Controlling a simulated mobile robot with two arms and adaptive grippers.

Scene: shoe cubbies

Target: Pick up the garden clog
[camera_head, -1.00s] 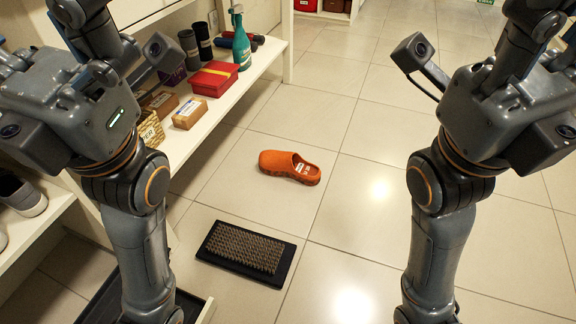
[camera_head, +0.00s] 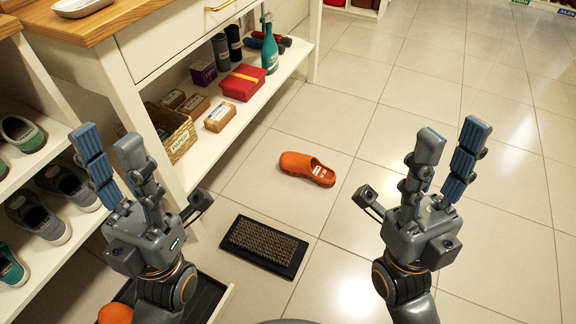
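The orange garden clog (camera_head: 307,168) lies on the tiled floor, sole down, with its opening and a white label toward the right. Another orange thing (camera_head: 115,313), mostly cut off, shows at the bottom left in a dark tray; I cannot tell if it is the matching clog. My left gripper (camera_head: 112,146) is raised at the left, fingers apart, open and empty. My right gripper (camera_head: 451,142) is raised at the right of the clog, fingers apart, open and empty. Neither gripper touches the clog.
A black bristle mat (camera_head: 264,246) lies on the floor in front of the clog. The white shelf unit (camera_head: 215,152) at left holds boxes, a teal bottle (camera_head: 269,50) and a basket (camera_head: 172,130). Sneakers (camera_head: 38,215) fill cubbies at far left. Floor to the right is clear.

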